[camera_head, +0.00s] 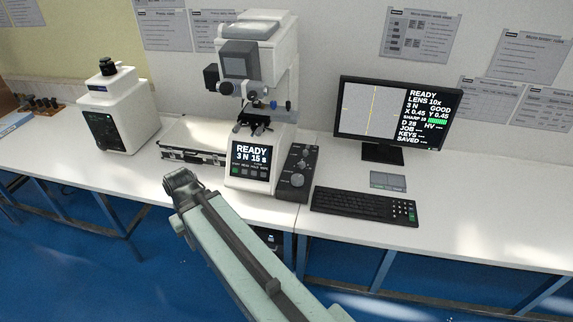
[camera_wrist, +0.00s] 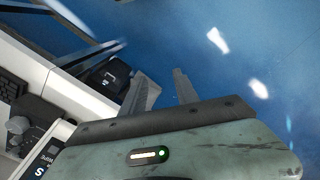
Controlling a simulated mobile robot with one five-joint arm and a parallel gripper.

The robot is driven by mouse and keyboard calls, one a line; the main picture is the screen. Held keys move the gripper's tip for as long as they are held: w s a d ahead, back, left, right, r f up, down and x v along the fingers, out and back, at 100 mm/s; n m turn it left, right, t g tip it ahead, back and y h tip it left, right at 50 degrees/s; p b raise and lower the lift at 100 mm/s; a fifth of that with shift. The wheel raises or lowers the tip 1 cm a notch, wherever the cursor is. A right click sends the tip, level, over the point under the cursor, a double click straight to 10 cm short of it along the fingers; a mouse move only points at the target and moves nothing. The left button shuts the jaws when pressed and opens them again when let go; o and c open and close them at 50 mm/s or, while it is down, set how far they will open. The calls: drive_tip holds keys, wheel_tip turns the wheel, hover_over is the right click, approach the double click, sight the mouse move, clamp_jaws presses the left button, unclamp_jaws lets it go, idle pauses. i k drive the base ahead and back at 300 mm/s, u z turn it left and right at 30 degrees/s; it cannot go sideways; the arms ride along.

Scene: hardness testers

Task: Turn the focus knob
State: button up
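The white hardness tester (camera_head: 262,50) stands on the bench, its front screen (camera_head: 251,155) reading "READY". A dark control box (camera_head: 296,158) with several knobs sits at its right side. The box also shows at the left of the wrist view, with a grey knob (camera_wrist: 17,125). My gripper (camera_wrist: 160,80) has its two fingers apart with nothing between them. In the head view my arm's end is left of the tester's screen, apart from the knobs.
A monitor (camera_head: 396,115) reads "SHARP", with a keyboard (camera_head: 364,204) in front. The bench's front edge borders the blue floor (camera_wrist: 240,60).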

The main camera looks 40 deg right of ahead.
sight(297, 180)
drive_tip(key=u, duration=0.05)
drive_tip(key=i, duration=0.95)
